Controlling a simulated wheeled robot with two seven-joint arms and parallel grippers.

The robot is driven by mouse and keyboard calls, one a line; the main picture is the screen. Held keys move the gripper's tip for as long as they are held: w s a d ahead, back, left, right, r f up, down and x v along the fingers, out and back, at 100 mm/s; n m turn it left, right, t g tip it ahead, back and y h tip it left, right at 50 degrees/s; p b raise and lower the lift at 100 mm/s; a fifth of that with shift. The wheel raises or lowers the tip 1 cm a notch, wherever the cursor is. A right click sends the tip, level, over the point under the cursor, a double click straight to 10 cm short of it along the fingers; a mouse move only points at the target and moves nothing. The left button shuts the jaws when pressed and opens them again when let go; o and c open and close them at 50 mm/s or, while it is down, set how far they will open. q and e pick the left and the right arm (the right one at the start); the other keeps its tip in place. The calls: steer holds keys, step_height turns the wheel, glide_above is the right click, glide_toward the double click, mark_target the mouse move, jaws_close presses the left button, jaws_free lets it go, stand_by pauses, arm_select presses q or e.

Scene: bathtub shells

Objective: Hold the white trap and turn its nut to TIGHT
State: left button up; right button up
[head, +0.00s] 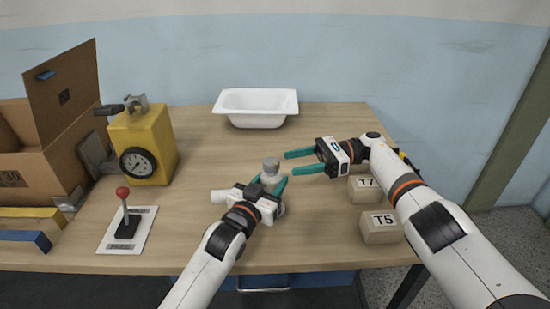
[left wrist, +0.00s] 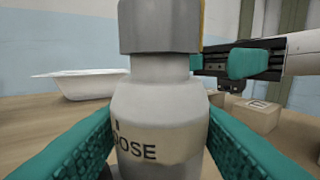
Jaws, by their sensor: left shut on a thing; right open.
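The white trap (head: 272,181) stands upright on the table, with a grey nut (head: 271,163) on top. My left gripper (head: 269,184) is shut on the trap body below the nut. In the left wrist view the trap body (left wrist: 160,115) sits between the teal fingers, under the faceted nut (left wrist: 160,25). A dark tick and the letters "OOSE" show on the body.
A white tub (head: 256,121) stands at the back. Blocks marked T7 (head: 364,196) and T5 (head: 382,238) lie under my right arm. At left are a yellow gauge box (head: 157,135), a red-knobbed lever (head: 123,193) and a cardboard box (head: 60,150).

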steer(key=f+m+t, duration=0.1)
steer(key=t, duration=0.1)
steer(key=f+m+t, duration=0.1)
steer(key=t, duration=0.1)
steer(key=d+f+m+t+h, duration=0.1)
steer(key=m+t, duration=0.1)
steer(key=shift+d+f, duration=0.1)
steer(key=t, duration=0.1)
steer(key=m+t, duration=0.4)
steer(key=t, duration=0.1)
glide_toward(271, 165)
steer(key=w, duration=0.1)
steer(key=x, duration=1.2)
steer(key=shift+w+d+f, duration=0.1)
steer(key=shift+w+d, duration=0.05)
steer(key=shift+w, duration=0.15)
